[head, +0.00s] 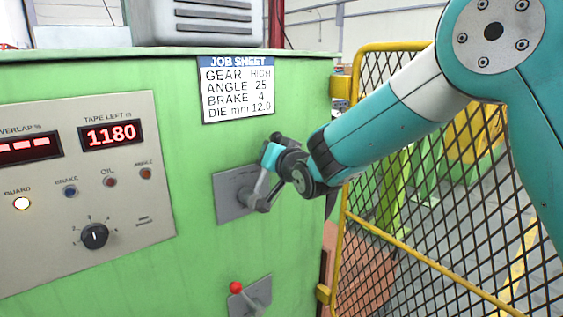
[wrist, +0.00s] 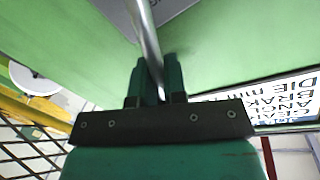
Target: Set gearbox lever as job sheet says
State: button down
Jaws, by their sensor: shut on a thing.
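The gearbox lever (head: 259,191) is a grey metal arm on a grey plate (head: 227,207) on the green cabinet front. It points up and slightly right from its hub. My gripper (head: 270,160) is shut on the lever's upper end. In the wrist view the metal shaft (wrist: 147,32) runs between the two fingers of my gripper (wrist: 158,75). The lever's tip is largely hidden by the fingers. The job sheet (head: 236,90) above reads GEAR HIGH, ANGLE 25, BRAKE 4, DIE mm 12.0. I see no legible position marks on the plate.
A second lever with a red knob (head: 236,287) sits lower on the cabinet. A control panel (head: 130,200) with displays, lamps and a dial (head: 94,236) is at left. A yellow-framed mesh fence (head: 400,240) stands close at right, behind my arm.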

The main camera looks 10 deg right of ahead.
jog(key=shift+w+d+f, duration=0.1)
jog(key=shift+d, duration=0.05)
jog(key=shift+m, duration=0.3)
jog(key=c, duration=1.2)
grip_release()
jog(key=shift+d, duration=0.1)
jog(key=b+v, duration=0.6)
jog(key=v, duration=1.1)
